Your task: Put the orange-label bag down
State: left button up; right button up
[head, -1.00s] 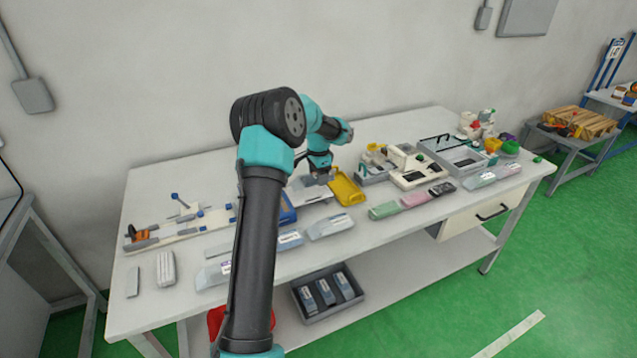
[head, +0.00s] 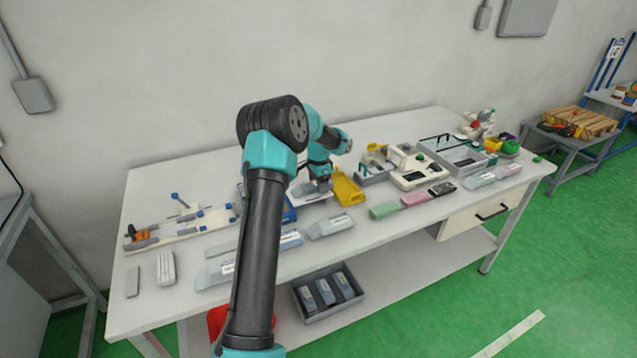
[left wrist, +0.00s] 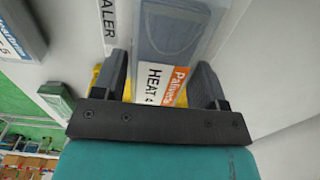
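My left gripper (head: 319,187) is low over the middle of the workbench, just left of a yellow tray (head: 348,188). In the left wrist view its two dark fingers (left wrist: 161,85) stand on either side of the grey bag with a white and orange label (left wrist: 165,82). The fingers appear shut on the bag's sides; the exact contact is hard to see. The bag is over or on a pale surface with the printed letters "ALER" (left wrist: 109,20). In the head view the gripper mostly hides the bag. My right gripper is in neither view.
A blue tray (head: 289,214) lies left of the gripper. Grey pouches (head: 331,226) lie along the front of the workbench (head: 400,238). Green and pink packs (head: 416,198) and a white device (head: 414,168) are to the right. A grey bin (head: 312,316) stands on the lower shelf.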

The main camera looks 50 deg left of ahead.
pick_arm(q)
jog(key=o, duration=0.3)
notch_tip(320, 180, up, 12)
jog(key=shift+r, duration=0.2)
dwell(0.6)
dwell(0.5)
